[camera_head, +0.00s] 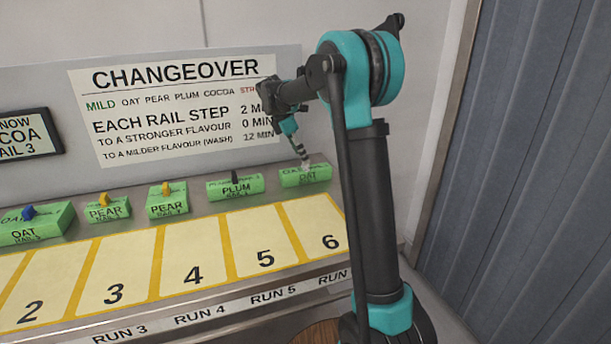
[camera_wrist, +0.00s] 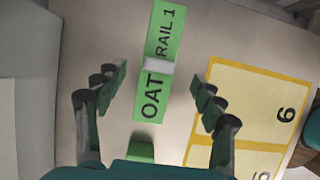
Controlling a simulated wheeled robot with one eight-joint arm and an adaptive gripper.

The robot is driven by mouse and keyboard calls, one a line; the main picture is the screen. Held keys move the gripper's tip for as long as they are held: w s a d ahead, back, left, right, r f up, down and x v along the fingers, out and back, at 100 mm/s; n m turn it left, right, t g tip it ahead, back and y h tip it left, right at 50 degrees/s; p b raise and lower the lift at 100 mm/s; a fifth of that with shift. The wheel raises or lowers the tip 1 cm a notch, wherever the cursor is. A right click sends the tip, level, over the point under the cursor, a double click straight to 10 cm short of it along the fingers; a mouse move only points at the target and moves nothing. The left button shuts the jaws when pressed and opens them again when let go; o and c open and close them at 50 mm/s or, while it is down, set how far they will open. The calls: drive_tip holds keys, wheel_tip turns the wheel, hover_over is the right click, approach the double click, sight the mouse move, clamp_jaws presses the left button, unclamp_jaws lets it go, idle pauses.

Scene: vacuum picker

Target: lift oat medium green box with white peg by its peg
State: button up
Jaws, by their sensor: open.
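The green OAT box (camera_head: 318,175) with a white peg lies at the right end of the row, behind slot 6. In the wrist view the same box (camera_wrist: 152,100) reads OAT RAIL 1, and its white peg (camera_wrist: 157,67) shows near its middle. My gripper (camera_head: 303,158) is above this box in the head view, its tips close to the peg. In the wrist view my gripper (camera_wrist: 159,80) is open, one finger on each side of the box, with nothing between them but the box and peg below. The exact height above the peg cannot be told.
To the left stand a PLUM box (camera_head: 248,187) with a black peg, two PEAR boxes (camera_head: 167,207) with orange pegs and an OAT box (camera_head: 55,224) with a blue peg. Numbered yellow-edged slots (camera_head: 192,263) lie empty in front. A wall sign (camera_head: 180,100) stands behind.

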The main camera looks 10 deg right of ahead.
sight(309, 172)
drive_tip(key=x, duration=0.9)
drive_tip(key=shift+w, duration=0.1)
drive_tip(key=shift+c, duration=0.6)
drive_tip(key=c, duration=1.2)
